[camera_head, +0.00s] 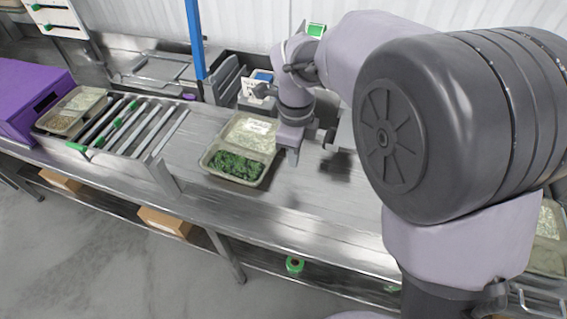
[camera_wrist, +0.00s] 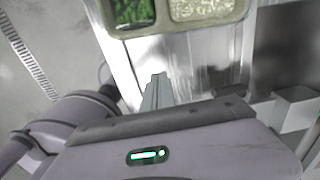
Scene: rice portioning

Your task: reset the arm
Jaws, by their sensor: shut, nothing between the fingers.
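My gripper (camera_head: 291,156) is above the metal bench, just right of a tray (camera_head: 206,163) with greens and rice. Its fingers are together with nothing between them. In the wrist view the closed fingers (camera_wrist: 155,92) point toward the bench, below the tray (camera_wrist: 160,25). The tray's greens compartment is at the left and its rice compartment at the right there. My arm crosses the right half of the head view and hides part of the bench.
A roller rack (camera_head: 130,127) stands left on the bench (camera_head: 200,205), with another filled tray (camera_head: 46,121) and a purple box (camera_head: 30,98) beside it. A scale-like device (camera_head: 257,92) and a blue post (camera_head: 195,40) stand behind. Bench is bare in front of my gripper. More rice shows far right (camera_head: 548,225).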

